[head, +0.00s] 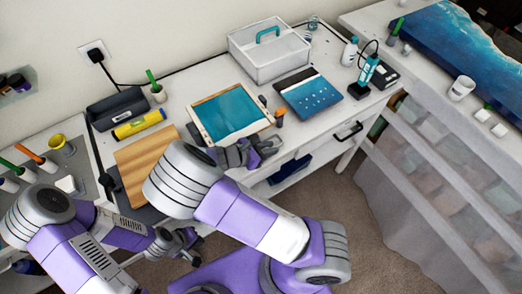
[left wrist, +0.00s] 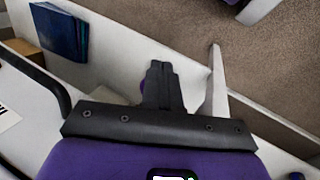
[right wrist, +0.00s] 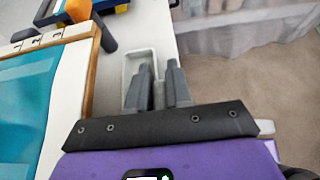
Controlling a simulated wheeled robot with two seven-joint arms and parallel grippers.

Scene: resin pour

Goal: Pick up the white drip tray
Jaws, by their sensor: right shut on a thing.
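The white drip tray (right wrist: 128,66) is a small shallow rectangular tray in the right wrist view, close to the table edge and beside the wooden frame. My right gripper (right wrist: 160,72) is shut on its right-hand wall, with one finger inside the tray and one outside. The near end of the tray is hidden by the fingers. In the head view my right gripper (head: 262,148) is at the table's front edge and hides most of the tray. My left gripper (head: 187,243) is low in front of the desk; in the left wrist view its fingers (left wrist: 160,68) are together and empty.
A wood-framed teal panel (head: 228,113) lies just left of my right gripper, and an orange-topped item (head: 280,116) stands close behind it. A blue sheet (head: 308,93), a grey-white toolbox (head: 270,54) and a wooden board (head: 146,161) are also on the table. Open floor lies in front.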

